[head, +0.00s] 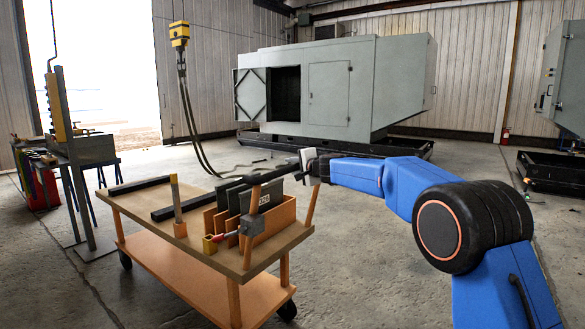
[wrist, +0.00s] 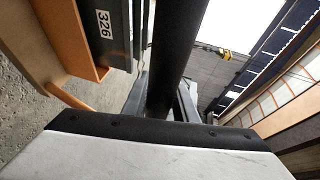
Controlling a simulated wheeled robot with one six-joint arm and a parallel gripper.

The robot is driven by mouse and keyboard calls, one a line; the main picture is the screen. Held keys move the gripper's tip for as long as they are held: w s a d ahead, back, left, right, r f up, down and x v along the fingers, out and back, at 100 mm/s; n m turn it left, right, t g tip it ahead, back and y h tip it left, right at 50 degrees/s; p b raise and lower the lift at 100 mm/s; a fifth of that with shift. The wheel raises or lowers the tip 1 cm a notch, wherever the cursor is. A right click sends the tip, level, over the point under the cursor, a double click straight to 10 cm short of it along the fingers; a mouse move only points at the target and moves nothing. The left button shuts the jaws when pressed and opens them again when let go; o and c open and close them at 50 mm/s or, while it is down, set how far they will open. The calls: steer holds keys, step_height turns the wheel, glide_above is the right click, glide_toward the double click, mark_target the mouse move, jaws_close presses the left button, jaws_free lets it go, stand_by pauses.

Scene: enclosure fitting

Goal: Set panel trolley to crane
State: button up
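The panel trolley (head: 205,262) is an orange two-deck cart with a wooden top, standing on castors at the lower left of the head view. A dark push bar (head: 275,174) spans two orange posts at its near right end. My gripper (head: 306,164) is at the right end of that bar. In the wrist view the black bar (wrist: 174,55) runs between my grey fingers (wrist: 163,105), which look closed on it. The crane's yellow hoist (head: 180,36) hangs behind the trolley, with dark slings (head: 192,120) trailing down behind its top.
The trolley carries dark panels (head: 235,197), one labelled 326 (wrist: 103,24), in an orange rack (head: 283,213). A yellow control post (head: 56,107) and workbench stand at left. A large grey enclosure (head: 340,85) stands behind. The floor (head: 360,250) between is mostly clear.

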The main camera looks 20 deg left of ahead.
steer(key=shift+o, duration=1.1)
steer(key=shift+a, duration=0.15)
steer(key=shift+s, duration=0.1)
steer(key=v, duration=1.7)
steer(key=shift+s+d, duration=0.1)
steer(key=shift+d, duration=0.15)
